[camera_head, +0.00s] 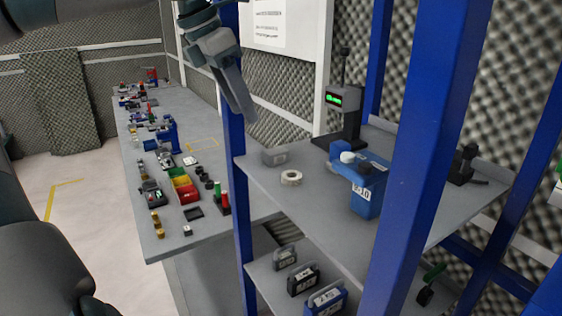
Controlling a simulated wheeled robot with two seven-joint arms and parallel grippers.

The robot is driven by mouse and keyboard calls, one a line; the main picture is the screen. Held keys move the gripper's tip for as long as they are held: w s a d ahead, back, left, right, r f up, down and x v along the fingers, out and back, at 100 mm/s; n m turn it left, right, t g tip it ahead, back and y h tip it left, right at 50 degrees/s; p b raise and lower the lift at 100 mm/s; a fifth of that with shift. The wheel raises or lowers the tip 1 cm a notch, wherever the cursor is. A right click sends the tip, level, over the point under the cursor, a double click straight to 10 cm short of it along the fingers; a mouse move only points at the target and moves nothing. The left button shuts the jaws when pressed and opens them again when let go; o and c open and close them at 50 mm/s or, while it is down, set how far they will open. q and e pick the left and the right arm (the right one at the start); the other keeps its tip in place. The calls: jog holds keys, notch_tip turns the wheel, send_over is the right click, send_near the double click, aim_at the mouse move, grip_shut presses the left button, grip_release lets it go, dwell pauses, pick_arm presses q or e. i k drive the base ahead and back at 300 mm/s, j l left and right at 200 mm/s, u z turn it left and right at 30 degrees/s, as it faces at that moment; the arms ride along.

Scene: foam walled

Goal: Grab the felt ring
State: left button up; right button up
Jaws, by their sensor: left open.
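The felt ring (291,178) looks like a small off-white ring lying flat on the grey upper shelf (300,212), near its left front part. My left gripper (246,108) hangs at the top middle of the view, fingers pointing down and to the right. It is open and empty, above and left of the ring, clearly apart from it. It passes in front of a blue rack post. My right gripper is not in view.
Blue posts (415,150) frame the rack. Labelled cases (303,279) stand on the lower shelf. A long bench (160,205) holds many small items at left.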

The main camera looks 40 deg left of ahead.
aim_at(289, 178)
jog(key=k+l+u, duration=0.5)
jog(key=u, duration=0.25)
jog(key=k, duration=0.05)
